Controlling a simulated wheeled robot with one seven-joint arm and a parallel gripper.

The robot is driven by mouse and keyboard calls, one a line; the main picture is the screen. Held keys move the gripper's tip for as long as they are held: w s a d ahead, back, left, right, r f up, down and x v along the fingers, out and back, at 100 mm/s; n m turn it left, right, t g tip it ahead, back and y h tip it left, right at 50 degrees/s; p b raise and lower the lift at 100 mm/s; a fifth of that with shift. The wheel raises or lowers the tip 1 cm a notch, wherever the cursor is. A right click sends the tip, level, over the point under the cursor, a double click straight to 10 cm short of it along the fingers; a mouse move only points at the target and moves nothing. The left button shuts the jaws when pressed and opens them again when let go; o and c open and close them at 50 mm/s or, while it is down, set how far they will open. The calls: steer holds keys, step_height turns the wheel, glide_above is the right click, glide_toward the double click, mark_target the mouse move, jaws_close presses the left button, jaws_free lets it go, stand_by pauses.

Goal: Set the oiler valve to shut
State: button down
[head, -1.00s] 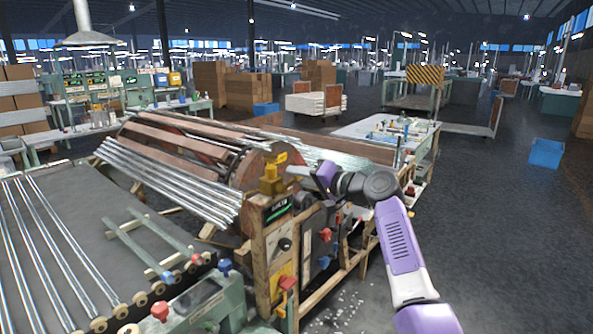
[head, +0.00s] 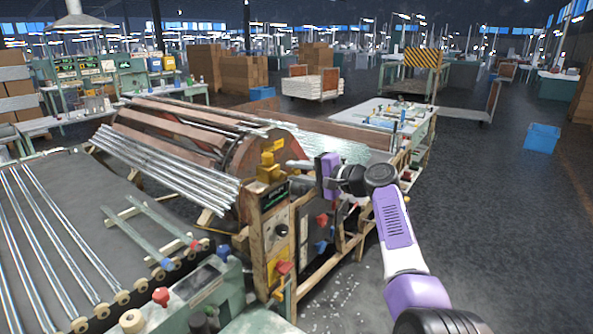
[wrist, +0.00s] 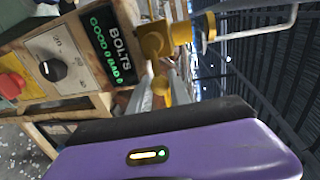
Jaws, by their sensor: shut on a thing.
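The oiler valve (head: 268,172) is a yellow fitting on top of the wooden-framed control cabinet, beside the roller drum. In the wrist view the oiler valve (wrist: 155,42) has a yellow lever (wrist: 161,84) running toward my gripper's dark edge. My gripper (head: 294,164) reaches in from the right, its pale fingers at the valve's right side. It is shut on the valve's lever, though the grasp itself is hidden. The exact lever angle is hard to read.
The cabinet front carries a green-lit BOLTS display (wrist: 108,45), a black knob (wrist: 53,69) and a red button (wrist: 11,86). A workbench (head: 385,112) stands behind. Open floor lies to the right.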

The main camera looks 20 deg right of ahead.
stand_by(0.3)
steer(key=c, duration=1.2)
jaws_free()
steer(key=shift+d, duration=0.1)
steer(key=v, duration=0.7)
steer(key=shift+s+b, duration=0.3)
steer(key=shift+b, duration=0.1)
steer(key=shift+d, duration=0.2)
